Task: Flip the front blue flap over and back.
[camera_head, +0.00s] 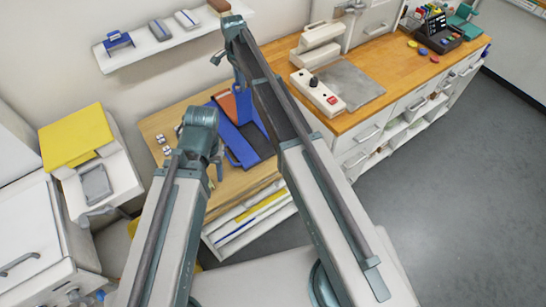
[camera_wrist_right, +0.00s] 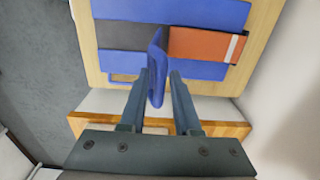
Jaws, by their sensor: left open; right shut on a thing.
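A folded blue workwear piece (camera_head: 228,128) lies on the wooden table, with a dark grey panel (camera_head: 258,145) and an orange panel (camera_head: 227,104). In the right wrist view its blue body (camera_wrist_right: 195,14) spans the top, and the orange panel (camera_wrist_right: 203,45) carries a pale strip. A blue flap (camera_wrist_right: 157,50) stands up edge-on, between the fingers of my right gripper (camera_wrist_right: 157,76), which is shut on it. The right fingertips are hard to make out in the head view. My left gripper (camera_head: 216,165) is open and empty, beside the piece's left edge.
Small metal parts (camera_head: 164,142) lie at the table's left. A white device with a red button (camera_head: 318,93) and a grey mat (camera_head: 350,84) sit on the counter at right. A wall shelf (camera_head: 150,46) is behind; a yellow-topped white unit (camera_head: 76,136) stands left.

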